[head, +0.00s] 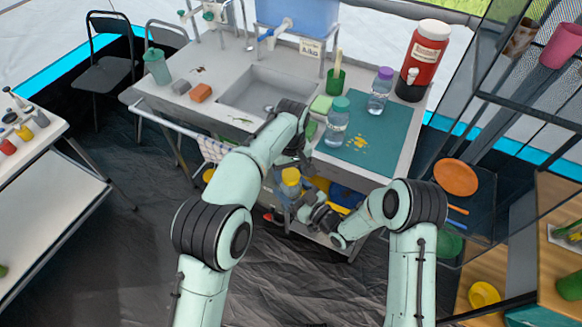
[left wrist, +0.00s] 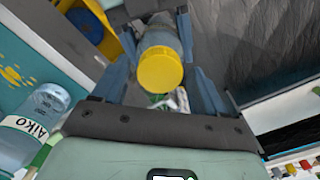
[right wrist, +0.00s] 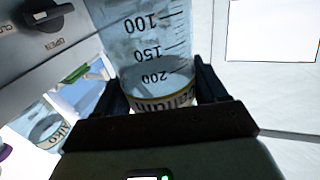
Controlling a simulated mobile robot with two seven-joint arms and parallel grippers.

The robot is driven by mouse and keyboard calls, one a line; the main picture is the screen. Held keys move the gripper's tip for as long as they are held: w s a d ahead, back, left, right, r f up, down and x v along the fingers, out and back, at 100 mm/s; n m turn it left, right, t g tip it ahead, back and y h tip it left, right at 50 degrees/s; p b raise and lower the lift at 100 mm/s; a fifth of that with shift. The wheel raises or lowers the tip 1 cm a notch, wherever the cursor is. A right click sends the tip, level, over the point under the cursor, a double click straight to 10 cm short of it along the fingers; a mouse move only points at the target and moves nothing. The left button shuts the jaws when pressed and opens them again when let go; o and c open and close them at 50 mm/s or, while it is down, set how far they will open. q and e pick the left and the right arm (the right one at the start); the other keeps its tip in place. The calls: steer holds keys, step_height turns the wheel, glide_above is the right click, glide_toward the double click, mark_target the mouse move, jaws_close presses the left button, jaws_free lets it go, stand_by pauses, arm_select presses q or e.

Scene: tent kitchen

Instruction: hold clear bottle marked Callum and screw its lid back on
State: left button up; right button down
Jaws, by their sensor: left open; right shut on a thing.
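The clear Callum bottle (head: 289,190) stands in front of the sink table, with a yellow lid (head: 291,175) on its top. My right gripper (head: 310,205) is shut on the bottle's body. In the right wrist view the bottle (right wrist: 155,50) sits between the fingers, with volume marks and the name Callum upside down. My left gripper (head: 297,158) is above the lid, pointing down. In the left wrist view its open fingers lie on either side of the yellow lid (left wrist: 160,68), with gaps. How tightly the lid sits cannot be told.
On the table's teal mat (head: 375,135) stand a teal-lidded bottle (head: 337,120), marked Aiko in the left wrist view (left wrist: 32,125), and a purple-lidded bottle (head: 380,90). A red drinks jug (head: 422,60) is behind. The sink (head: 268,90) is left. Yellow and blue items fill the shelf below.

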arm_select(q)
steer(key=c, duration=1.1)
steer(key=m, duration=0.8)
steer(key=o, duration=1.2)
steer(key=shift+o, duration=0.2)
step_height(320, 180, up, 12)
steer(key=shift+f, duration=0.1)
